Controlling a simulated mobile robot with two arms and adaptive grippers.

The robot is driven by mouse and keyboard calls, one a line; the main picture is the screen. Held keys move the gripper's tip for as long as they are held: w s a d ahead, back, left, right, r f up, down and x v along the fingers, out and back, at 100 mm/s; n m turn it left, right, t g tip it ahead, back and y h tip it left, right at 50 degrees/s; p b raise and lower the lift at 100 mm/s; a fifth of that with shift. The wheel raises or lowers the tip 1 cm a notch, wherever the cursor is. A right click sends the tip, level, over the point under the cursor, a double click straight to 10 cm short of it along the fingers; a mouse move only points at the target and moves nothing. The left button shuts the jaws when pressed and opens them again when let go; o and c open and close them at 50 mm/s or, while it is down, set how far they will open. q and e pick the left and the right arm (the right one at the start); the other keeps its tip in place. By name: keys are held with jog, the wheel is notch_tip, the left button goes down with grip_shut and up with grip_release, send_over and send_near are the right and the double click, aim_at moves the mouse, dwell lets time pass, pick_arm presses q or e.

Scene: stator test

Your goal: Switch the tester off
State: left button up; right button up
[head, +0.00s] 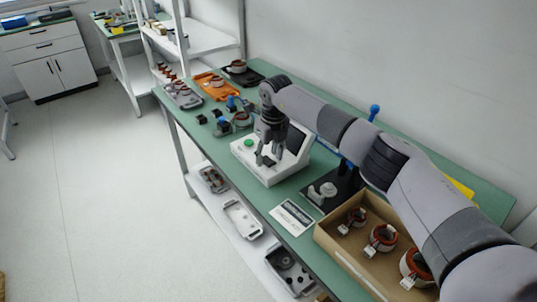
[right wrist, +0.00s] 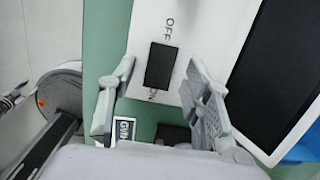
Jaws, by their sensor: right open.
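The tester (head: 283,173) is a white box on the green bench, with a green button (head: 248,143) on its top and a dark screen (head: 296,138) at its back. In the right wrist view, its black rocker switch (right wrist: 161,67) sits between the words OFF and ON. My right gripper (head: 266,160) is over the tester's top. In the right wrist view, the open, empty fingers of my right gripper (right wrist: 160,72) stand on either side of the switch. I cannot tell whether they touch the panel, or which way the rocker is tipped. My left gripper is out of view.
A cardboard box (head: 345,258) with red-and-copper stators stands at the front right of the bench. A printed card (head: 292,216) and a black fixture (head: 333,190) lie near the tester. Blue-handled clamps (head: 233,103) and an orange tray (head: 214,87) are behind it.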

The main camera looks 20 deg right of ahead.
aim_at(272, 163)
jog(key=shift+r, duration=0.15)
notch_tip(272, 163, up, 12)
jog(key=s, duration=0.1)
jog(key=shift+s+d, duration=0.25)
jog(key=shift+d, duration=0.05)
jog(key=shift+f, duration=0.2)
